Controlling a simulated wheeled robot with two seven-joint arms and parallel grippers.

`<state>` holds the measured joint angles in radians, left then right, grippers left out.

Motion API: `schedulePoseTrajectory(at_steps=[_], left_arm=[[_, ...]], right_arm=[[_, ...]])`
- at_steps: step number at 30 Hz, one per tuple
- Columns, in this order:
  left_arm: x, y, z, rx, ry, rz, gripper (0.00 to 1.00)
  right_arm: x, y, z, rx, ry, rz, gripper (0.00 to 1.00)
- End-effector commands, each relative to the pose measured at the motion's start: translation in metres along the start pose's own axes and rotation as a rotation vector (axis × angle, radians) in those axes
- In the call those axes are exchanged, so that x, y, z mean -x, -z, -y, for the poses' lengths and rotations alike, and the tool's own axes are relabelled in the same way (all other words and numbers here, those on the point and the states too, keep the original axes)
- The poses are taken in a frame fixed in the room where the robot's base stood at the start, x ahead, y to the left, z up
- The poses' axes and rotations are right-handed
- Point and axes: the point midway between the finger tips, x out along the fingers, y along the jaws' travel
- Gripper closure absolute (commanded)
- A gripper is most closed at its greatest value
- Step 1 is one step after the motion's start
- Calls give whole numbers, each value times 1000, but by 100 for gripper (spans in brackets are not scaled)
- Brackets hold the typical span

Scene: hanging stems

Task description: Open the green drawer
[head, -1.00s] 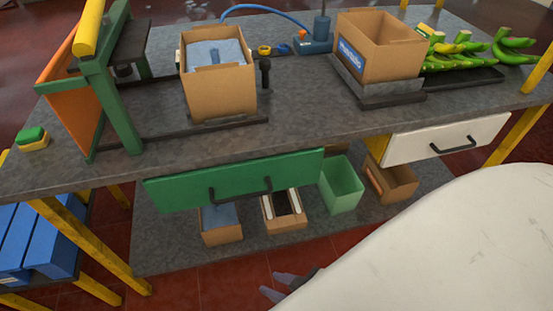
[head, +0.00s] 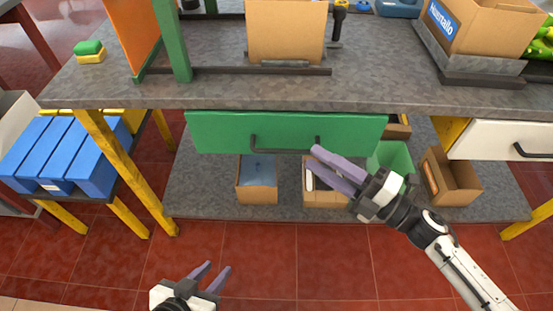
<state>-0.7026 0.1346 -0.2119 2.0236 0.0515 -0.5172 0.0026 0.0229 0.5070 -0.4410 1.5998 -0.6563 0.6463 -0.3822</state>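The green drawer (head: 225,133) is set under the front edge of the grey worktop, with its front close below that edge. Its dark bar handle (head: 280,150) runs along the lower part of the front. My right gripper (head: 314,158) comes in from the lower right, with its purple fingers at the right end of the handle in the picture. The fingers look parted; I cannot tell whether they touch the handle. My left gripper (head: 219,273) is low in the picture over the red floor, open and empty, apart from the drawer.
A white drawer (head: 490,138) is at the right under the worktop (head: 120,88). Cardboard boxes (head: 257,179) and a light green bin (head: 391,160) stand on the lower shelf. Blue crates (head: 60,150) are at the left. The red floor in front is clear.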

Motion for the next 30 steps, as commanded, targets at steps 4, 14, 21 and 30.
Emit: schedulePoseTrajectory(at_steps=[4,14,21,30], left_arm=[[-6,-3,0,-4,-2,-7,69],[-3,1,0,-5,-3,-8,69],[-3,1,0,-6,-3,-9,69],[-4,2,0,-7,-2,-11,69]], right_arm=[[1,6,6,176,33,-155,72],[-32,17,7,226,41,-206,72],[-75,25,10,224,40,-205,72],[-98,30,13,223,43,-203,72]])
